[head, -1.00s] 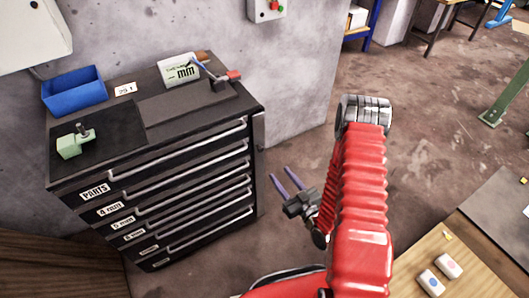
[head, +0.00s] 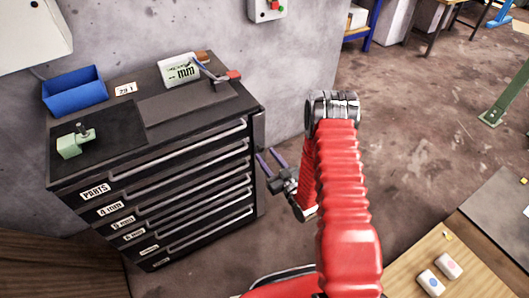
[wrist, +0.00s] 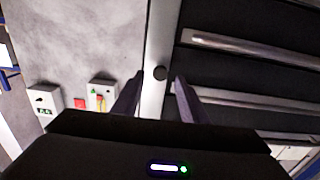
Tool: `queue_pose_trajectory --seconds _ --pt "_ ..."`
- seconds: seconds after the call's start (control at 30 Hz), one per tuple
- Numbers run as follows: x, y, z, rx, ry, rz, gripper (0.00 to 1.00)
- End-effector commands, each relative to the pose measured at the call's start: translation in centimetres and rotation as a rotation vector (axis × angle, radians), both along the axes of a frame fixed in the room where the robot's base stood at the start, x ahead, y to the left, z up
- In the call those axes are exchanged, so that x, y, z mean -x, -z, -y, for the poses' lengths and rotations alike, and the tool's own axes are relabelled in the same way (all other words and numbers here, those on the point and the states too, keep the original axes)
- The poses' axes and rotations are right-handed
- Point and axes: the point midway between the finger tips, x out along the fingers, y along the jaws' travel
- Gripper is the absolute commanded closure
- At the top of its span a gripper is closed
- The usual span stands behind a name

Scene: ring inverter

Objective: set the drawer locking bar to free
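The drawer cabinet (head: 181,168) is black with grey handle strips and stands against the wall in the head view. Its locking bar (head: 259,135) runs down the right front edge. In the wrist view the bar (wrist: 157,40) is a pale upright strip with a dark round knob (wrist: 160,73) on it. My gripper (head: 266,152) is open at the cabinet's right front edge. In the wrist view its two dark fingertips (wrist: 159,80) stand apart, left and right of the bar and knob. I cannot tell whether either finger touches it.
A blue bin (head: 75,90), a pale green block tool (head: 75,142) and a white "mm" box (head: 181,70) sit on the cabinet top. Wall boxes (wrist: 44,100) show left in the wrist view. A wooden table (head: 425,263) is at lower right. Floor right of the cabinet is clear.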

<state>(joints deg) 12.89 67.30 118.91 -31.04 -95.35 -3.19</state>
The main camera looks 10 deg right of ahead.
Motion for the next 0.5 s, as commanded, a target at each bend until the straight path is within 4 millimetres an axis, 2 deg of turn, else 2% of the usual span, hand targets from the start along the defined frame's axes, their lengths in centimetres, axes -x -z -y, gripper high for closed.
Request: queue_pose_trajectory --seconds 0.2,0.5 --pt "-2.5 0.0 -0.8 0.001 -0.001 0.000 0.60" --pt "-3.2 0.0 -1.0 0.000 0.000 -0.001 0.60"
